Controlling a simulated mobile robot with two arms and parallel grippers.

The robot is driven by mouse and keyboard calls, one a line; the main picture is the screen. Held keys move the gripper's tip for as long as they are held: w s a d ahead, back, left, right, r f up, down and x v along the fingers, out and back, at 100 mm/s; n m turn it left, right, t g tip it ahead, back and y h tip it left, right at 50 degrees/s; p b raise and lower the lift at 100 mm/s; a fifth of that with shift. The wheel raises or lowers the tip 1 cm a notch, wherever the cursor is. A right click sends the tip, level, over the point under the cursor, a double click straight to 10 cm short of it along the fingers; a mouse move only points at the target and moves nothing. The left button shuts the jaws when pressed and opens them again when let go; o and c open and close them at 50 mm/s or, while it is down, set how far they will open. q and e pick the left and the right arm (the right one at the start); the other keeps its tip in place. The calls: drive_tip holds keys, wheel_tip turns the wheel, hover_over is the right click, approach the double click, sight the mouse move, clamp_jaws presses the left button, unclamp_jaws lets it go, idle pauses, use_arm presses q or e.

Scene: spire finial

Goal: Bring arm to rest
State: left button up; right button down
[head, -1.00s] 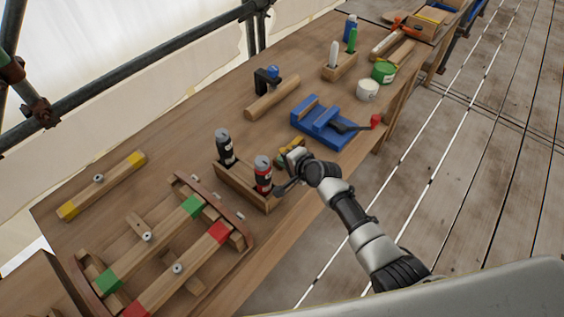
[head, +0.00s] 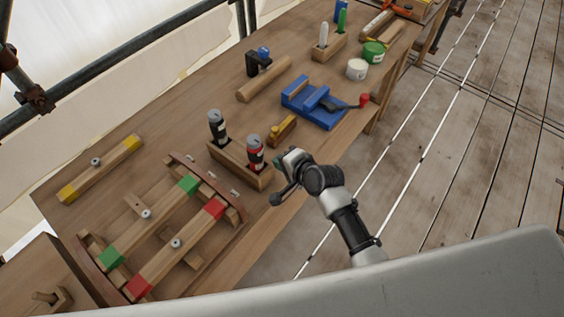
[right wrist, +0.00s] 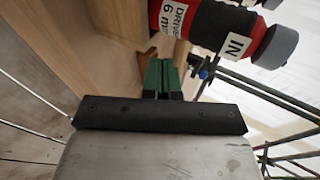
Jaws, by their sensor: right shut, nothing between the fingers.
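My right gripper (head: 281,163) is at the front edge of the workbench, just right of a wooden holder (head: 236,166). Its green fingers (right wrist: 161,77) are together with nothing between them in the right wrist view. The holder carries a black-and-grey driver (head: 217,128) and a red-and-black driver (head: 256,154). The red driver also shows large in the right wrist view (right wrist: 205,25), close beside the fingers. My left gripper is not in view.
On the workbench (head: 170,110) lie a frame with green- and red-ended bars (head: 170,245), a yellow-ended bar (head: 100,168), a small block with a yellow piece (head: 282,129) and a blue vise (head: 315,104). White (head: 357,69) and green (head: 373,51) tubs stand farther back. Open floor lies right.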

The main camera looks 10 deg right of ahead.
drive_tip(key=s+d+f+n+g+h+b, duration=0.1)
drive_tip(key=s+d+f+n+g+h, duration=0.15)
drive_tip(key=s+f, duration=0.7)
drive_tip(key=s+d+f+n+g+h+b, duration=0.1)
drive_tip(key=s+d+f+n+b, duration=0.25)
drive_tip(key=f, duration=1.15)
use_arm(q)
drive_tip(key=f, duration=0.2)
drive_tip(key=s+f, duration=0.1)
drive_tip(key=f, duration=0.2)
use_arm(e)
drive_tip(key=s+d+f+n+g+h, duration=0.1)
drive_tip(key=s+f, duration=0.4)
drive_tip(key=s, duration=0.5)
drive_tip(key=s+d+f+n+g+h, duration=0.1)
drive_tip(key=s+d+f+n, duration=0.3)
drive_tip(key=s, duration=0.7)
drive_tip(key=s+d+f+n+g+h, duration=0.1)
drive_tip(key=s+d+f+n+g, duration=0.2)
drive_tip(key=s+f, duration=0.4)
drive_tip(key=s+d, duration=0.1)
drive_tip(key=s, duration=0.2)
drive_tip(key=shift+s+d+f, duration=0.2)
drive_tip(key=shift+s+f, duration=0.1)
drive_tip(key=shift+f, duration=0.1)
drive_tip(key=shift+g, duration=0.25)
